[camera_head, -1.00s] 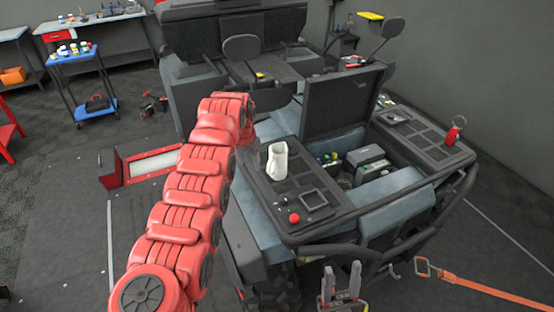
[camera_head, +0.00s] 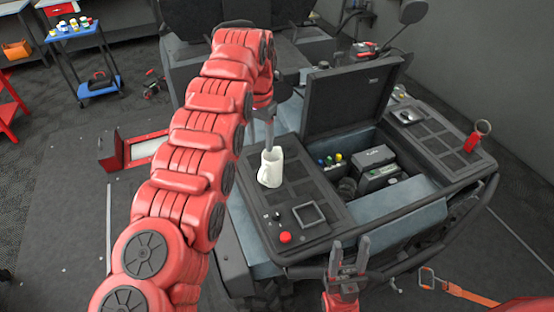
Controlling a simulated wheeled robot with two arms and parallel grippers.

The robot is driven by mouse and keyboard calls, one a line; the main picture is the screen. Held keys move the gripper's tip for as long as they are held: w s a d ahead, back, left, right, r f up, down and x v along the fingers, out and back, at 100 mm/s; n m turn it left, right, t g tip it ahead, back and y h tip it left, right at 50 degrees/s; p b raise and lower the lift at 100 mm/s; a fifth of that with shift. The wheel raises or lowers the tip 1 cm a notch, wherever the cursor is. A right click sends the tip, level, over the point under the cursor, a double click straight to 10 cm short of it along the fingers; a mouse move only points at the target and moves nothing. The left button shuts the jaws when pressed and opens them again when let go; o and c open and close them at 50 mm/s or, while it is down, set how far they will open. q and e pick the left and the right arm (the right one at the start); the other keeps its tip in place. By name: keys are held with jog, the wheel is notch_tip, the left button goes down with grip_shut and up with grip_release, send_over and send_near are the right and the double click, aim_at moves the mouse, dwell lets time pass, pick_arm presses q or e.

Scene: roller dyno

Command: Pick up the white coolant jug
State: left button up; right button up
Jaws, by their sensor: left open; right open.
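The white coolant jug (camera_head: 271,168) stands upright on the dark flat panel (camera_head: 312,237) at the left of the vehicle's open compartment. My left gripper (camera_head: 268,142) comes down from above, with its fingers at the top of the jug. It is open; whether a finger touches the jug I cannot tell. My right gripper (camera_head: 348,262) is open and empty at the vehicle's near edge, with its fingers pointing up.
A red knob (camera_head: 285,237) sits on the panel near the jug. The raised lid (camera_head: 346,98) stands behind the open compartment, which holds a dark box (camera_head: 372,158). A red object (camera_head: 477,135) stands on the right panel. An orange strap (camera_head: 462,292) lies at lower right.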

pick_arm(q)
jog(key=b, duration=0.5)
send_over(261, 177)
jog(key=f, duration=0.5)
jog(key=shift+w+f, duration=0.2)
jog(key=shift+a+f, duration=0.15)
jog(key=shift+f, duration=0.15)
jog(key=shift+w+f, duration=0.1)
jog(key=shift+f, duration=0.6)
jog(key=f, duration=0.1)
jog(key=p, duration=0.1)
jog(key=f+p, duration=0.1)
jog(key=shift+d+f, duration=0.25)
jog(key=shift+f, duration=0.65)
notch_tip(261, 177, down, 5)
jog(key=p, duration=0.4)
jog(key=shift+a+r, duration=0.15)
jog(key=shift+r, duration=0.05)
jog(key=shift+f, duration=0.45)
grip_shut()
